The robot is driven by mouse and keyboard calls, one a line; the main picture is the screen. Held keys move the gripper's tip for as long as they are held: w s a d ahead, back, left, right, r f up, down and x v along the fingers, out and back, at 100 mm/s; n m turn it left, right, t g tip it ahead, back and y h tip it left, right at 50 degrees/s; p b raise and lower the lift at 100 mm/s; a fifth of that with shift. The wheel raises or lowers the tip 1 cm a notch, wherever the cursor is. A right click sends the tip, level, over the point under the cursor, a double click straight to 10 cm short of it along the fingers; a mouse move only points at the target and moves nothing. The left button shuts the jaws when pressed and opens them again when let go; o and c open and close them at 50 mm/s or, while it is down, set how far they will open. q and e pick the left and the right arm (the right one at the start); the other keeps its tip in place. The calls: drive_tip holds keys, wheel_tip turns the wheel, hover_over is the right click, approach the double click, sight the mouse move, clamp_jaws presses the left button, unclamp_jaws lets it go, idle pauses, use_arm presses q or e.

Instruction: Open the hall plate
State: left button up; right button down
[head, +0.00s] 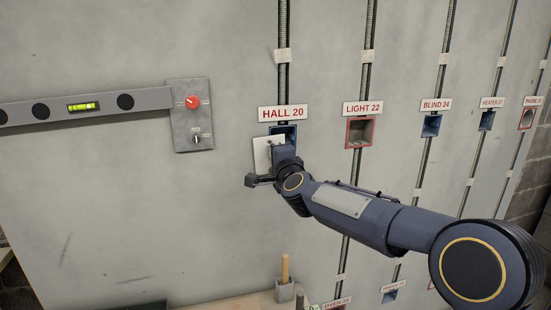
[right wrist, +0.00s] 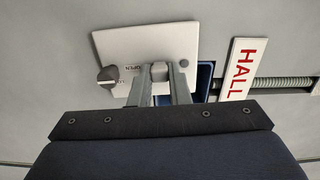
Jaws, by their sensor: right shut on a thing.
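The hall plate (head: 262,153) is a white plate below the HALL 20 sign (head: 283,113). It sits offset to the left of the blue hall box (head: 291,130), so part of the box shows beside it. In the right wrist view the plate (right wrist: 130,45) looks tilted, with a grey knob (right wrist: 107,78) and partly hidden lettering, including OPEN. A strip of the blue box (right wrist: 204,78) shows beside it. My right gripper (right wrist: 160,70) is shut on a small part at the plate's edge; its fingers hide most of that part. My left gripper is not in view.
A panel with a red button (head: 192,102) and a spirit level (head: 85,105) are left of the plate. Open LIGHT (head: 360,131) and BLIND (head: 431,125) boxes are to the right. A wooden-handled tool in a grey holder (head: 285,290) stands below.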

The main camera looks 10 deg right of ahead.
idle(0.4)
drive_tip(key=c, duration=1.4)
unclamp_jaws()
drive_tip(key=shift+o, duration=0.2)
drive_tip(key=s, duration=0.7)
drive_tip(key=shift+s+d+b, duration=0.15)
drive_tip(key=shift+s+b, duration=0.2)
drive_tip(key=shift+s, duration=0.05)
